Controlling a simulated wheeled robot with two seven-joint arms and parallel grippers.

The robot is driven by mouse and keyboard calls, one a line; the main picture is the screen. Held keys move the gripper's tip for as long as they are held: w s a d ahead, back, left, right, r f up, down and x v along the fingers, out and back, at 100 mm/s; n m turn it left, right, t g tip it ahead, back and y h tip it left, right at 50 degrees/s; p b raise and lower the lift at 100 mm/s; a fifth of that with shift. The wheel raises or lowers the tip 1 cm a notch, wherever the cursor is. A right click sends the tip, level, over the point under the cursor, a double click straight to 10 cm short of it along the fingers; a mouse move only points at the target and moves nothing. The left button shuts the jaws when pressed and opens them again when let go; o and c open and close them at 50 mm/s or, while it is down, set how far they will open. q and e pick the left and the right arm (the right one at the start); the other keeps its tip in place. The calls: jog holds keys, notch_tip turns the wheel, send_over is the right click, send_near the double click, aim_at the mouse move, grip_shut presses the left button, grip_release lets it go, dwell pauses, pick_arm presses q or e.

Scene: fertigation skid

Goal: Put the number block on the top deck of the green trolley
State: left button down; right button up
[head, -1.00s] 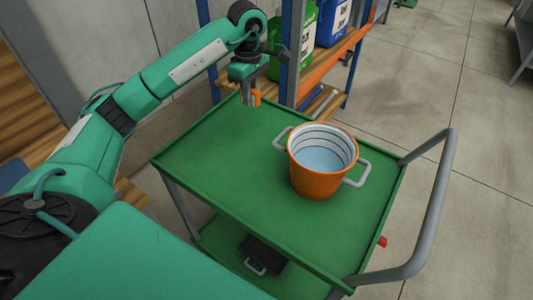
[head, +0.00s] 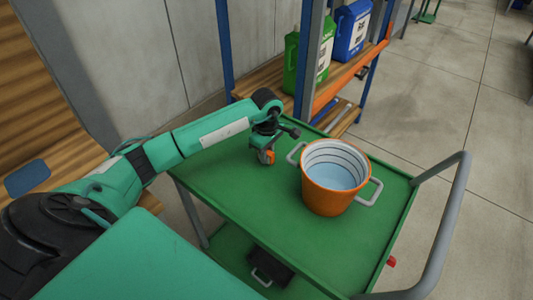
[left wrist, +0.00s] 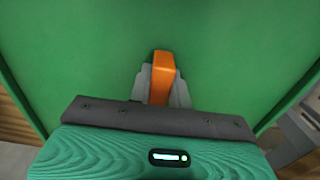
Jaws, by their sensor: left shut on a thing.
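The number block (head: 268,157) is a small orange block; no number on it can be read. My left gripper (head: 263,152) is shut on it, low over the left part of the green trolley's top deck (head: 260,198). In the left wrist view the block (left wrist: 162,75) sticks out between the fingers (left wrist: 160,88), with the green deck (left wrist: 80,50) behind it. I cannot tell whether the block touches the deck. My right gripper is not in view.
An orange bucket (head: 329,185) with grey handles stands on the deck, right of my left gripper. The deck's front left part is bare.

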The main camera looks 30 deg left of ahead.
pick_arm(q)
jog(key=shift+f, duration=0.2)
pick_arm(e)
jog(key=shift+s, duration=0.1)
pick_arm(q)
jog(key=shift+f, duration=0.15)
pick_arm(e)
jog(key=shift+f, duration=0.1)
pick_arm(q)
jog(key=c, duration=1.3)
grip_release()
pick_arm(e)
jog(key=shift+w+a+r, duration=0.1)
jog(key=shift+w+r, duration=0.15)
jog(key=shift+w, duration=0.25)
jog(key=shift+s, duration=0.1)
